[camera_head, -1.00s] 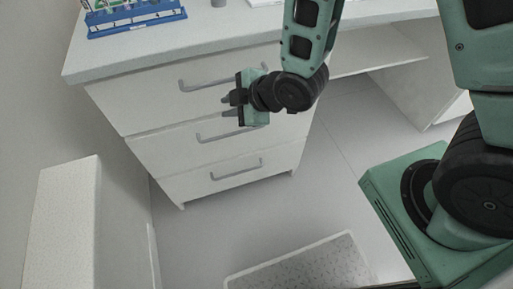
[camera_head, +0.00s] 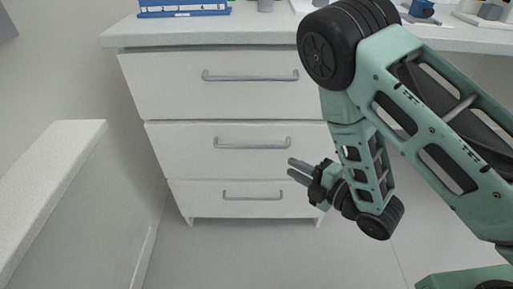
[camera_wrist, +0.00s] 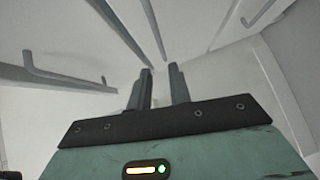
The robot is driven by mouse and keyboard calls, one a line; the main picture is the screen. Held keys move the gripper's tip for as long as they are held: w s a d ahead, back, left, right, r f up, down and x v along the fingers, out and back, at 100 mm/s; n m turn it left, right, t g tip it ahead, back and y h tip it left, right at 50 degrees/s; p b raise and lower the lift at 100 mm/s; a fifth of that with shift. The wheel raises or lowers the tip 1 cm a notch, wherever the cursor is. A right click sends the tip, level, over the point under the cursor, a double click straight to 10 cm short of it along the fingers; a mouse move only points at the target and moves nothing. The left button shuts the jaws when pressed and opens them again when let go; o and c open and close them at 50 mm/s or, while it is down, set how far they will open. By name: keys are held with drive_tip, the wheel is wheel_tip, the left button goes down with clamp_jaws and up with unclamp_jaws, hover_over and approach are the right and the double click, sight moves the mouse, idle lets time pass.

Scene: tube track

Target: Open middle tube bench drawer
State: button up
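The tube bench has three white drawers stacked under its worktop, and all look closed. The middle drawer (camera_head: 180,150) has a grey bar handle (camera_head: 252,143). My gripper (camera_head: 291,167) is to the right of and a little below that handle in the head view, its fingers pointing left. It is apart from the handle. In the wrist view my gripper (camera_wrist: 161,72) shows two dark fingers with a narrow gap and nothing between them. Grey handle bars also show in the wrist view, but I cannot tell which drawer each belongs to.
The top drawer (camera_head: 160,85) and bottom drawer (camera_head: 205,200) have similar handles. A blue tube rack (camera_head: 184,8) stands on the worktop (camera_head: 270,34). A pale low block or wall (camera_head: 50,175) is at the left. The floor (camera_head: 240,255) before the drawers is clear.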

sight(255, 146)
drive_tip(key=b+x, duration=0.1)
drive_tip(key=x, duration=1.4)
drive_tip(key=shift+w+b, duration=0.1)
drive_tip(key=shift+b, duration=0.3)
clamp_jaws()
